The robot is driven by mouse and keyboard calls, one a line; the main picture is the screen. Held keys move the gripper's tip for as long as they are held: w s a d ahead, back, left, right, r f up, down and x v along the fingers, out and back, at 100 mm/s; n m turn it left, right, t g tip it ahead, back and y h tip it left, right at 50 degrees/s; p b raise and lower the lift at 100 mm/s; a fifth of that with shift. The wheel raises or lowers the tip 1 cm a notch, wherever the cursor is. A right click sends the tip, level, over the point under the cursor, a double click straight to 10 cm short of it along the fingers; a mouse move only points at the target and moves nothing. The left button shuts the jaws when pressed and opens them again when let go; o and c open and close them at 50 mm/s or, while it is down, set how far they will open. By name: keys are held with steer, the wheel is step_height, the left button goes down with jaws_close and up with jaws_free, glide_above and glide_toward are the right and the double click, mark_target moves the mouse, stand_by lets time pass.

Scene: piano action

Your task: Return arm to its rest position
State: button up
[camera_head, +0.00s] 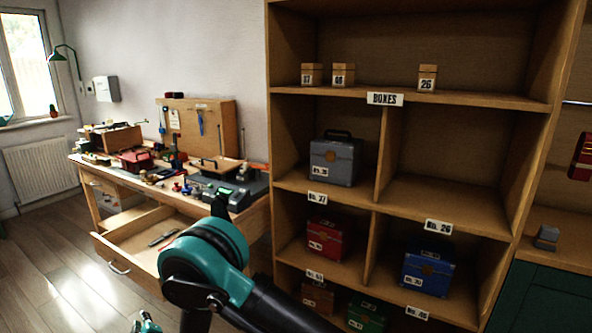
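My arm crosses the lower middle of the head view, in front of the workbench and the shelf. A large teal and black joint (205,262) shows, with a black link (285,310) running down to the lower right. A small teal and black part (146,324) shows at the bottom edge; I cannot tell what it is. My gripper's fingers cannot be made out, so whether it holds anything is not shown.
A wooden shelf (388,186) holds a grey case (335,160), a red case (328,238), a blue case (427,268) and small wooden boxes. A cluttered workbench (85,170) stands left, its drawer (128,262) pulled open beside my arm. The floor (45,270) at left is clear.

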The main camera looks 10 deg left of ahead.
steer(key=w+d+r+m+t+h, duration=0.1)
steer(key=w+d+r+m+h, duration=0.2)
steer(key=w+d, duration=0.6)
steer(key=w+d+r+m+h, duration=0.2)
steer(key=w+d+r, duration=0.4)
steer(key=w+d, duration=0.35)
steer(key=w+d+r+m+g+h, duration=0.1)
steer(key=w+d+r+m+h, duration=0.15)
steer(key=d, duration=1.25)
steer(key=w+d+r+m+g+h, duration=0.1)
steer(key=w+d+r+m+h, duration=0.2)
steer(key=d, duration=1.2)
steer(key=s+d+m+g, duration=0.2)
steer(key=s+d, duration=0.4)
steer(key=d, duration=0.5)
steer(key=s+d+m+g, duration=0.1)
steer(key=s+d+m, duration=0.1)
steer(key=s+d, duration=0.7)
steer(key=s+d+f+m+g, duration=0.1)
steer(key=s+d+m, duration=0.1)
steer(key=s+d, duration=0.5)
steer(key=shift+s+d+f+m+g, duration=0.25)
steer(key=shift+s+f+m+g, duration=0.1)
steer(key=shift+s, duration=0.45)
